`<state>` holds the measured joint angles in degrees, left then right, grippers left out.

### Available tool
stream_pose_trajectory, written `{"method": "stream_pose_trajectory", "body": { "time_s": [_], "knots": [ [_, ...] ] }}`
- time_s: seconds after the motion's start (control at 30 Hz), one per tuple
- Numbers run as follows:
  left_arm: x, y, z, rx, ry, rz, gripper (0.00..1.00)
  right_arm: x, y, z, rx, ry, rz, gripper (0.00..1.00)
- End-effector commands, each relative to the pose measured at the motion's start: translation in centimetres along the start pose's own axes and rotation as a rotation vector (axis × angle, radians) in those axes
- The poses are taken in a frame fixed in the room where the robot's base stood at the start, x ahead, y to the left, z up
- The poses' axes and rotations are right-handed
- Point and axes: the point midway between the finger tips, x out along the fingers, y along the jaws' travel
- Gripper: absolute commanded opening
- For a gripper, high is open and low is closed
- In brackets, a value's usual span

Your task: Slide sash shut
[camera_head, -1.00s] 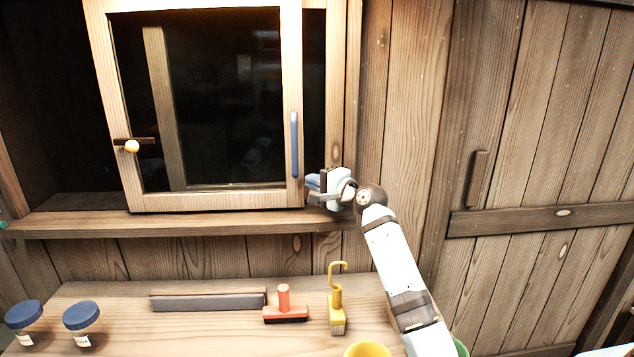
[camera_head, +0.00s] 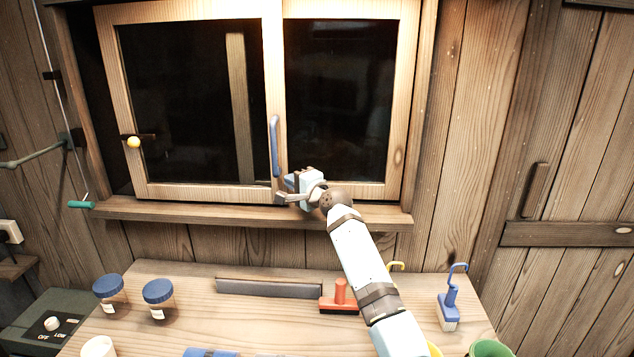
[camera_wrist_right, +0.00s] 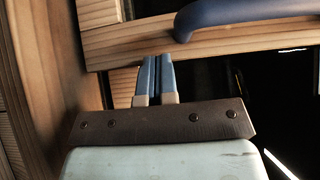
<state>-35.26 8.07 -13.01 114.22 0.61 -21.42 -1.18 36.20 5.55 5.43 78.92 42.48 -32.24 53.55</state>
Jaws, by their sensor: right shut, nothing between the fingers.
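The sash (camera_head: 180,190) is a light wooden frame around dark glass, with a blue upright handle (camera_head: 275,146) on its right stile and a yellow knob (camera_head: 133,142) at its left edge. A dark gap (camera_head: 88,120) shows between its left edge and the window frame. My right gripper (camera_head: 284,192) is shut and empty at the lower part of the right stile, below the handle. In the right wrist view, its closed blue fingers (camera_wrist_right: 157,75) meet the stile's edge, just short of the handle (camera_wrist_right: 250,14); firm contact is hard to tell. My left gripper is out of view.
A second pane (camera_head: 340,100) fills the right side. A sill (camera_head: 240,214) runs below. The bench holds a grey bar (camera_head: 268,289), a red-handled tool (camera_head: 340,298), a blue hooked brush (camera_head: 449,305) and jars (camera_head: 158,298).

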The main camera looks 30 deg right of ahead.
Motion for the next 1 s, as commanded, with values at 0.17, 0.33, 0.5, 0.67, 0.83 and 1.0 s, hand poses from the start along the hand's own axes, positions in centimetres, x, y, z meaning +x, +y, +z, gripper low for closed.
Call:
{"method": "stream_pose_trajectory", "body": {
  "time_s": [0.17,0.33,0.5,0.67,0.83,1.0],
  "knots": [
    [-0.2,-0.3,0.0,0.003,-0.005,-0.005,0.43,3.5,-0.1,3.0,0.004,-0.004,0.0,0.0],
    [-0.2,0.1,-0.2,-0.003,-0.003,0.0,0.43,5.8,-0.1,5.3,0.002,-0.003,0.0,0.0],
    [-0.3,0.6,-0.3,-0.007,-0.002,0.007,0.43,7.2,0.0,6.6,0.001,-0.001,0.001,0.0],
    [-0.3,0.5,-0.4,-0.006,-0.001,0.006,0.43,7.6,0.0,7.1,0.001,0.0,0.0,0.0],
    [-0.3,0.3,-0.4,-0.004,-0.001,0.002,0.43,7.7,0.0,7.2,0.001,-0.001,0.0,0.0],
    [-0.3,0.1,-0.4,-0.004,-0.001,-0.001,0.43,7.7,0.0,7.2,0.001,-0.001,0.0,0.0]
  ]
}}
